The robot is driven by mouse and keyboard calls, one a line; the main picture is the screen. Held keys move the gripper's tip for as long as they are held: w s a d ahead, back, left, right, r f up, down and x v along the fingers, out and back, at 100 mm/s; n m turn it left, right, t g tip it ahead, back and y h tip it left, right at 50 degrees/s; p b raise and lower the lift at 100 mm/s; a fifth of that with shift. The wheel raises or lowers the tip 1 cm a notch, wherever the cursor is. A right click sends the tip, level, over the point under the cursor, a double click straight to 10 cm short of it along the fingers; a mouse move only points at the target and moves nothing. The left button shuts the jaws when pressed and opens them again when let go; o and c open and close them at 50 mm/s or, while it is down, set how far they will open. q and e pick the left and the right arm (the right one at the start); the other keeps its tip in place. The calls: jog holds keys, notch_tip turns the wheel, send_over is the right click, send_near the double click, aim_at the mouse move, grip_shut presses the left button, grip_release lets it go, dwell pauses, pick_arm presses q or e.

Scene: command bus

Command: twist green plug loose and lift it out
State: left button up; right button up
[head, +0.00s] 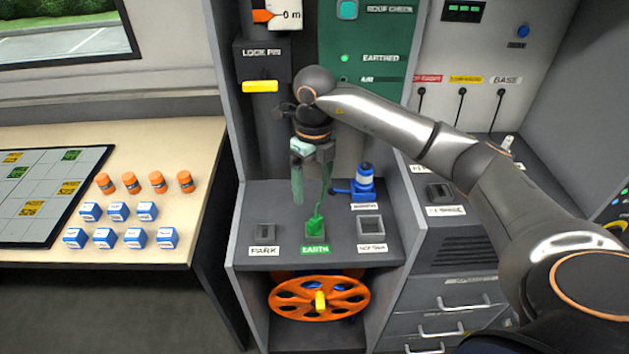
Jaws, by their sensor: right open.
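The green plug (315,225) sits upright in the socket marked EARTH, at the middle of the dark grey shelf (290,195). A green cable rises from it toward my right gripper's fingers. My right gripper (311,190) points down above the plug, its fingers apart with the left fingertip clear of the plug. Part of the cable is hidden behind or beside the right finger. I cannot tell whether that finger touches it. My left gripper is not in view.
Sockets marked PARK (265,232) and another (370,226) flank the plug. A blue plug (364,183) stands behind right. An orange reel (319,298) lies below. A yellow lock pin (260,87) is above left. Orange and blue pieces stand on the left desk (130,262).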

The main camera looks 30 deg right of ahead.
aim_at(315, 218)
jog(key=f, duration=1.2)
jog(key=shift+d+f+p, duration=0.2)
jog(key=shift+d+p, duration=0.05)
jog(key=shift+p, duration=0.1)
grip_shut()
jog(key=shift+n+b, duration=0.55)
jog(key=shift+n, duration=0.35)
jog(key=shift+n+b, duration=0.3)
jog(key=shift+n, duration=0.8)
jog(key=shift+n+b, duration=0.55)
jog(key=shift+n, duration=0.25)
jog(key=shift+n+b, duration=0.3)
jog(key=shift+n, duration=0.9)
